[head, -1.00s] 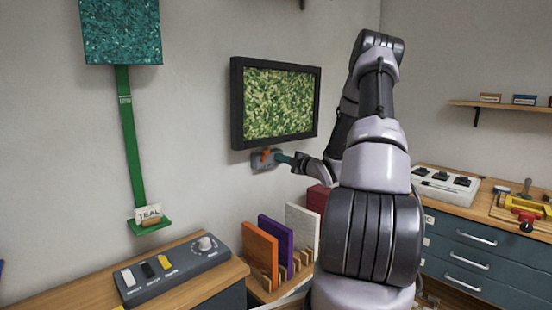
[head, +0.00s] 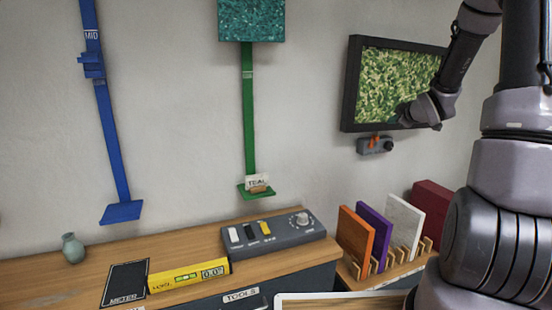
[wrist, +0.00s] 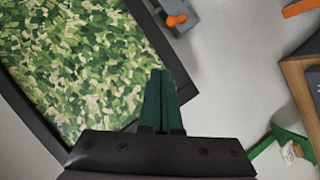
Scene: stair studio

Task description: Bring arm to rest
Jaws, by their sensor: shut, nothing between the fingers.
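My gripper (wrist: 158,98) shows in the wrist view with its two green fingers shut together and nothing between them. It is in front of the lower edge of a framed green leafy picture (wrist: 70,60). In the head view my arm rises at the right and its wrist end is in front of the lower right of that framed picture (head: 385,85).
A grey wall box with an orange knob (head: 375,145) is below the frame; it also shows in the wrist view (wrist: 178,14). Upright colored panels (head: 374,235) stand in a rack below.

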